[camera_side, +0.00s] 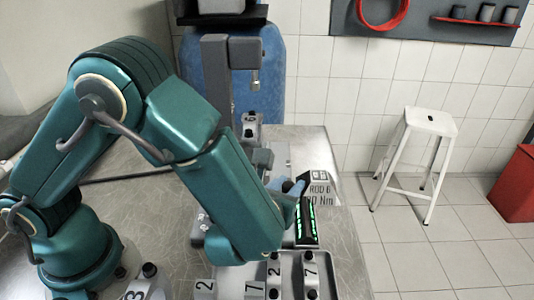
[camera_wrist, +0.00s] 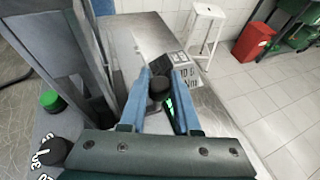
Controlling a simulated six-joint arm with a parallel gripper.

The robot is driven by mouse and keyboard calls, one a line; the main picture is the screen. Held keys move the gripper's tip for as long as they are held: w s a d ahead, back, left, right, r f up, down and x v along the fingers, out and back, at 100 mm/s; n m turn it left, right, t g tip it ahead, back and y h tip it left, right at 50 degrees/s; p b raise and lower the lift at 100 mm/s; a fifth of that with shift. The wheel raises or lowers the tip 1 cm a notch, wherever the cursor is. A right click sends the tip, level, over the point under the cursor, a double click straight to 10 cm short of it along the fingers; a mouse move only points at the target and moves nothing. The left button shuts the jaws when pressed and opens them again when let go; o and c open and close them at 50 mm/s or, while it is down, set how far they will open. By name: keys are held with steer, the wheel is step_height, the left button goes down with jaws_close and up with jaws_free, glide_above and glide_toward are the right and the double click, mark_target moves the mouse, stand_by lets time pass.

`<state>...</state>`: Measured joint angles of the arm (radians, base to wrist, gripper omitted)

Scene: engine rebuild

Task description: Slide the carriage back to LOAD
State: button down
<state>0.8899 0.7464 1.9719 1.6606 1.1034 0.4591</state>
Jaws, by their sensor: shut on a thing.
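My gripper (camera_wrist: 154,80) is shut on a dark round knob (camera_wrist: 158,88), with one blue finger on each side of it. In the side view my gripper (camera_side: 289,188) is partly hidden behind my forearm, and the knob (camera_side: 287,185) shows between the blue fingers. The knob appears to be the carriage's handle. The carriage body and its track are mostly hidden by my arm and fingers. I cannot read any LOAD mark. A grey press frame (camera_side: 216,85) stands behind, with its ram (camera_side: 256,80) hanging above the bench.
A card reading "ROD 6" (camera_side: 322,190) and a green-lit display (camera_side: 307,226) stand right of the gripper. Numbered metal parts (camera_side: 289,275) lie at the front. A green button (camera_wrist: 50,100) and dark dial (camera_wrist: 55,151) sit left. A white stool (camera_side: 419,150) stands beyond the bench.

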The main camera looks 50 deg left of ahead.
steer(key=c, duration=0.6)
jaws_free()
steer(key=shift+d+f, duration=0.1)
steer(key=shift+d, duration=0.05)
steer(key=shift+s, duration=0.15)
steer(key=v, duration=0.5)
